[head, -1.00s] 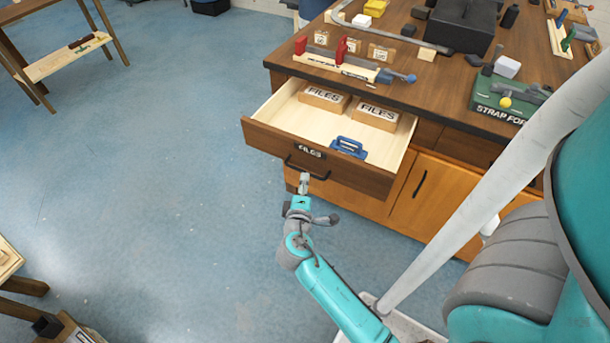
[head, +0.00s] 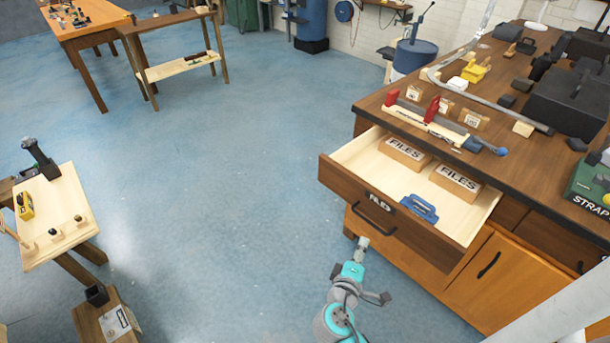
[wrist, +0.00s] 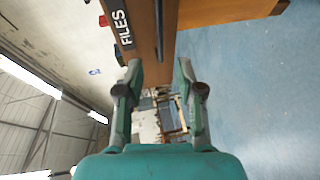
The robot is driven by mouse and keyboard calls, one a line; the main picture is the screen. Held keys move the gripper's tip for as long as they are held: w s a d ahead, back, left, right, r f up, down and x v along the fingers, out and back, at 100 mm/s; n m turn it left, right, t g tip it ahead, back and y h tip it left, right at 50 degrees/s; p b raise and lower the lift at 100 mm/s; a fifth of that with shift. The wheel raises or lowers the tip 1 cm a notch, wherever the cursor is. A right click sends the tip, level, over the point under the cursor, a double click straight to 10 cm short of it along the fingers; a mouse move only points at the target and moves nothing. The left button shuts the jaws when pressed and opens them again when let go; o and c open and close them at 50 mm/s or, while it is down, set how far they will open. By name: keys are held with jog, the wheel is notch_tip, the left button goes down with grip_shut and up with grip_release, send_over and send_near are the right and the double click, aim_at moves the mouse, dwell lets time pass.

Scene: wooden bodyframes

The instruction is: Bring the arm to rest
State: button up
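My gripper (head: 362,245) is in front of the open drawer, just below its dark wooden front in the head view. In the wrist view my gripper (wrist: 160,75) has its two fingers spread apart with nothing between them. The drawer front (head: 450,248) with its black bar handle (head: 373,221) stands beyond the fingertips, and the fingers look apart from it. The drawer front, with its FILES label (wrist: 122,28), also shows at the top of the wrist view. My arm rises from the bottom of the head view.
The drawer holds two FILES boxes (head: 404,153) and a blue-handled object (head: 419,208). The workbench (head: 395,95) carries tools and blocks. A small pale wooden table (head: 58,225) stands at left, with a low wooden box (head: 108,320) below. Blue floor (head: 220,180) between is clear.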

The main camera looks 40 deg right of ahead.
jog(key=s+a+f+n+t+y, duration=0.1)
jog(key=s+a+f+t+y, duration=0.4)
jog(key=s+a+y, duration=0.7)
jog(key=s+a+r+m+t+y, duration=0.2)
jog(key=s+a+r+m, duration=0.3)
jog(key=s+a+r, duration=0.5)
notch_tip(320, 180, up, 3)
jog(key=shift+s+r+m+t, duration=0.15)
jog(key=shift+s+m+t, duration=0.15)
jog(key=shift+s, duration=0.65)
